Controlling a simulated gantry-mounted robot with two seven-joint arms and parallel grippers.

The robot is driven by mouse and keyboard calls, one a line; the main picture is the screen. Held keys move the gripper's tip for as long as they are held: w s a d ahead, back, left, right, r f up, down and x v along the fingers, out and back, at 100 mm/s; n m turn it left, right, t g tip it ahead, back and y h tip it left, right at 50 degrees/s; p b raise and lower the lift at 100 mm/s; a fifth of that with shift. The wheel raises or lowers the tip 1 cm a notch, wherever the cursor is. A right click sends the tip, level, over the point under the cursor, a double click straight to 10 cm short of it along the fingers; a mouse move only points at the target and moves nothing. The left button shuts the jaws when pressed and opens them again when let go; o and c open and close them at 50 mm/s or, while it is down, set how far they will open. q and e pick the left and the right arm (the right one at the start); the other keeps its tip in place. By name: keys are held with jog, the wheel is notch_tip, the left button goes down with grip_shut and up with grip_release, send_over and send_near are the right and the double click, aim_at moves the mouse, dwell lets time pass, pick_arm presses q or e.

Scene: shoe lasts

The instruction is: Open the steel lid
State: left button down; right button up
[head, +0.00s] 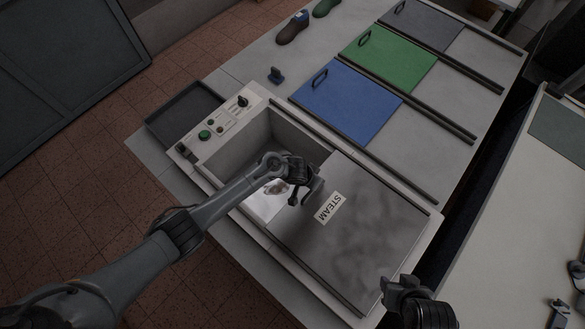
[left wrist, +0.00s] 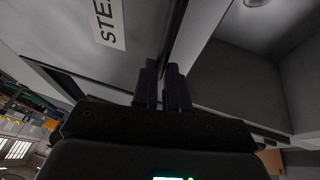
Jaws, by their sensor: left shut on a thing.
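The steel lid (head: 362,232), a grey plate with a white STEAM label (head: 330,207), covers the right part of the steam box (head: 190,158). The left part of the box is uncovered, showing a grey cavity (head: 240,148) with a bright patch inside. My left gripper (head: 304,192) is at the lid's left edge, over the opening. In the left wrist view its fingers (left wrist: 164,85) are closed around the lid's edge beside the label (left wrist: 108,22). Its arm hides part of the opening. My right gripper (head: 400,286) is near the lid's lower right corner; its jaw gap is unclear.
A control panel with a green button (head: 204,134) and a black knob (head: 243,101) borders the box. Blue (head: 345,100), green (head: 390,57) and grey (head: 422,22) lids lie farther back. A dark tray (head: 184,114) is at the left. Shoe lasts (head: 292,28) stand at the back.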

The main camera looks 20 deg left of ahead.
pick_arm(q)
jog(key=shift+s+d, duration=0.35)
jog(key=shift+d, duration=0.5)
jog(key=c, duration=1.1)
grip_release()
jog(key=shift+c, duration=0.2)
jog(key=p+v, duration=0.2)
jog(key=v, duration=0.8)
jog(key=shift+r, duration=0.35)
jog(key=shift+s+a, duration=0.1)
jog(key=shift+a, duration=0.05)
